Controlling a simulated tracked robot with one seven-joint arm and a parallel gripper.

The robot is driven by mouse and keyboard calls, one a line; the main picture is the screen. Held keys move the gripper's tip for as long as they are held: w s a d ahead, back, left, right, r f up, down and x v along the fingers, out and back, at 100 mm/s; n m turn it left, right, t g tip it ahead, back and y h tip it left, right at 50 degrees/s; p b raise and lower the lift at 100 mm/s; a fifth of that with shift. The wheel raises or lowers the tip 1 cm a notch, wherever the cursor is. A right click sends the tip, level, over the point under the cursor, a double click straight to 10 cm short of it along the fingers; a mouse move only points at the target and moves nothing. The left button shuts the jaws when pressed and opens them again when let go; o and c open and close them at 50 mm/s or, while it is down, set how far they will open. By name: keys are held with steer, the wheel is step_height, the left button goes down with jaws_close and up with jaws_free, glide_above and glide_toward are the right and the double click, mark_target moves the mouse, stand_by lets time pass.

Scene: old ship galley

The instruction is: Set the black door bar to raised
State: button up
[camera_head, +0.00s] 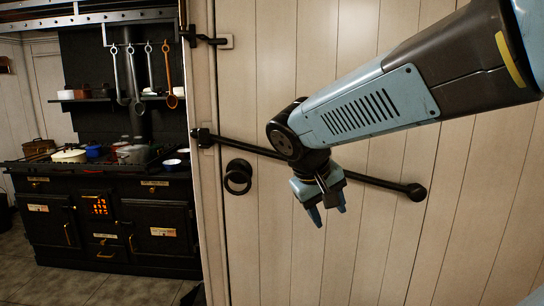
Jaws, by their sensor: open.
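The black door bar (380,182) lies across the pale plank door (280,60), sloping gently down from left to right. Its left end is at a black bracket (203,138) by the door's left edge. Its right end is a round black knob or pivot (417,192); I cannot tell which. My arm hides the middle of the bar. My gripper (328,212) is open and empty, fingers pointing down, in front of the door with its tips just below the line of the bar. I cannot tell how far it is from the door.
A black ring handle (237,177) sits below the bar near the door's left edge. A black latch (205,39) is higher up. A black stove (105,225) with pots stands at left, ladles (134,80) hanging above. The door's lower right is clear.

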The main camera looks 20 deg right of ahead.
steer(key=w+r+h, duration=0.1)
steer(key=w+h, duration=0.3)
steer(key=w, duration=0.3)
steer(key=n+t+h, duration=0.3)
steer(key=t+h, duration=0.3)
steer(key=t, duration=0.2)
glide_toward(271, 156)
steer(key=x, duration=1.1)
steer(key=shift+c, duration=0.3)
jaws_close()
